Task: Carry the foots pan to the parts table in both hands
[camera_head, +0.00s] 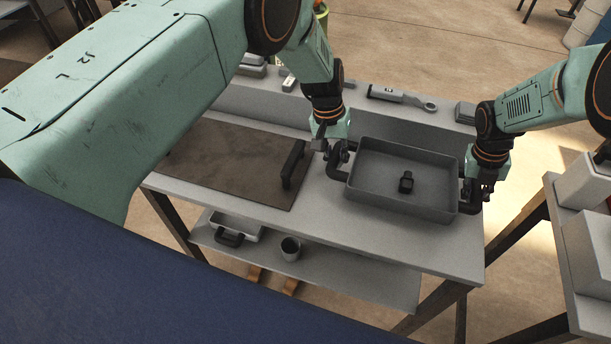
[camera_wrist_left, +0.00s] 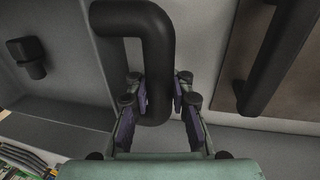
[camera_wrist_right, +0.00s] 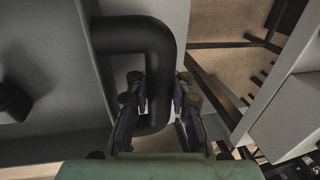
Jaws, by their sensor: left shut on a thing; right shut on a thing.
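The foots pan (camera_head: 400,205) is a grey rectangular pan with black bent handles at its left and right ends. It is at the right end of a grey table (camera_head: 330,228); I cannot tell whether it touches the top. A small black piece (camera_head: 406,182) is inside it. My left gripper (camera_head: 338,152) is shut on the left handle, which shows between the fingers in the left wrist view (camera_wrist_left: 158,60). My right gripper (camera_head: 478,190) is shut on the right handle, also seen in the right wrist view (camera_wrist_right: 160,65). I cannot tell which table is the parts table.
A dark board (camera_head: 225,165) with a black upright handle (camera_head: 293,165) lies left of the pan. A grey tool (camera_head: 400,98) lies on the ledge behind. A cup (camera_head: 290,248) stands on the lower shelf. Pale boxes (camera_head: 590,240) stand at the far right, across a floor gap.

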